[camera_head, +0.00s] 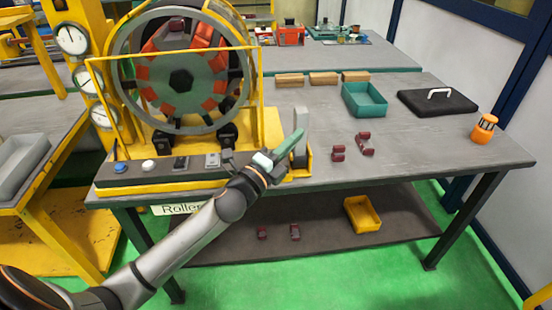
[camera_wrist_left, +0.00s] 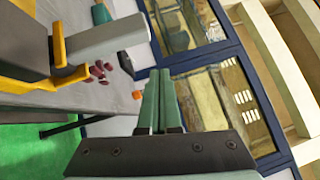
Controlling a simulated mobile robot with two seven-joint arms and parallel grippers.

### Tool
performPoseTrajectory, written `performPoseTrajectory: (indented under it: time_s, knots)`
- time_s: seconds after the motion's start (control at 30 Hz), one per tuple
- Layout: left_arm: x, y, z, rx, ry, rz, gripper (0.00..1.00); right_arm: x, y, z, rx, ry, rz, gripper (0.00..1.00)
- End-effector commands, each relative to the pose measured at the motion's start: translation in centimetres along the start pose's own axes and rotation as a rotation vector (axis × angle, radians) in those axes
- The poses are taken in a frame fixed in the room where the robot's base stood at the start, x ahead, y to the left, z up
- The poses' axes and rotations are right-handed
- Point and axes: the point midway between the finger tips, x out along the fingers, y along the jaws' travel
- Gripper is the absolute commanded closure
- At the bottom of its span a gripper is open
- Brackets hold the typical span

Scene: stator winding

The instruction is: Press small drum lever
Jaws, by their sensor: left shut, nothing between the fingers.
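The drum (camera_head: 182,80) stands in a yellow frame at the table's left end. A grey upright lever (camera_head: 302,125) rises from a yellow bracket at the right end of the drum's base. In the left wrist view the lever (camera_wrist_left: 108,38) lies sideways at the upper left, with its yellow bracket (camera_wrist_left: 62,75) beside it. My left gripper (camera_head: 296,138) has green fingers and is shut and empty. It overlaps the lever's edge in the head view. In the left wrist view the fingertips (camera_wrist_left: 160,74) are apart from the lever, to its right. My right gripper is not in view.
Dark red parts (camera_head: 365,143), a teal bin (camera_head: 365,100), a black case (camera_head: 437,101) and an orange lantern-like object (camera_head: 484,128) sit on the table. Buttons and switches line the drum's base (camera_head: 165,172).

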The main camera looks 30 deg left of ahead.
Motion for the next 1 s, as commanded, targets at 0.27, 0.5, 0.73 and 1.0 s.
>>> performPoseTrajectory:
  time_s: [0.27,0.5,0.73,1.0]
  knots:
    - [-5.0,-0.6,0.0,-0.001,0.001,0.003,1.00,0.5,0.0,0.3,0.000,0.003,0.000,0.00]
    - [-6.8,-1.0,0.1,-0.001,-0.001,0.002,1.00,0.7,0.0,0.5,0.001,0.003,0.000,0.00]
    - [-7.0,-1.1,0.1,-0.001,-0.001,0.001,1.00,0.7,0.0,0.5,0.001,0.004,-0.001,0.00]
    - [-6.9,-1.1,0.1,-0.001,0.000,0.001,1.00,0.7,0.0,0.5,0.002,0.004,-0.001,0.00]
